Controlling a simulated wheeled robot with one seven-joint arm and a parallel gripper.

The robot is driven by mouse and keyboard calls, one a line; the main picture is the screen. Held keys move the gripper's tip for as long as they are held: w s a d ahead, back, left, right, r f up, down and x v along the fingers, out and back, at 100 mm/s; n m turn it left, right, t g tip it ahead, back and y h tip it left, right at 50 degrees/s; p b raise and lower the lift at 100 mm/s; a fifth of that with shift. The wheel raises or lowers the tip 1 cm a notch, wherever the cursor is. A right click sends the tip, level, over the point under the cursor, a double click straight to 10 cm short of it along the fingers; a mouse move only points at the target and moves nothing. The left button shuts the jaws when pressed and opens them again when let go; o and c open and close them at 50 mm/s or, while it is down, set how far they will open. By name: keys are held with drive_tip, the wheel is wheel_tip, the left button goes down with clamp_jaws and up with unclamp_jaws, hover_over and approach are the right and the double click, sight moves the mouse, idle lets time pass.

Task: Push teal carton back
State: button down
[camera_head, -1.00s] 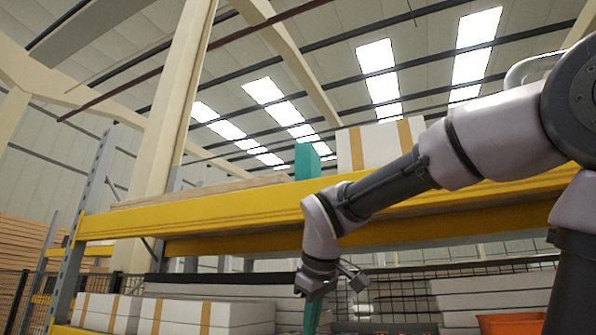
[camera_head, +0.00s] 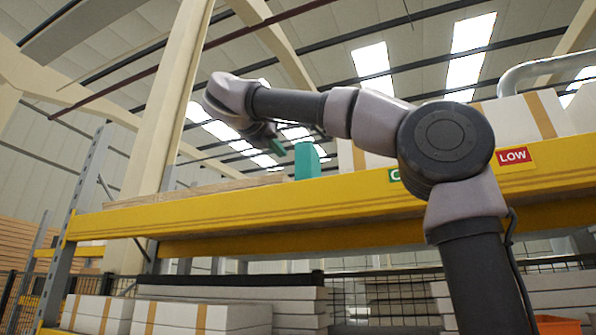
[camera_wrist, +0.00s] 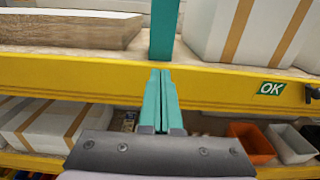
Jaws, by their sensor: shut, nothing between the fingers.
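The teal carton (camera_head: 306,160) stands upright and narrow at the front of the upper shelf, beside a white box. It also shows at the top middle of the wrist view (camera_wrist: 164,28), where its top is cut off. My gripper (camera_head: 279,148) is raised to about the carton's height and appears just left of it in the head view, with a small visible gap. In the wrist view its two teal fingers (camera_wrist: 160,73) are together and empty. They point at the carton, with their tips over the yellow beam just below its base.
The yellow shelf beam (camera_head: 250,211) runs along the front. White taped boxes (camera_wrist: 245,28) stand right of the carton, and flat boards (camera_wrist: 70,28) lie left. Below are more boxes (camera_head: 170,317) and an orange bin (camera_wrist: 252,142).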

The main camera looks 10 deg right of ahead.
sight(302, 174)
drive_tip(key=x, duration=1.3)
drive_tip(key=x, duration=0.7)
drive_tip(key=shift+f, duration=0.1)
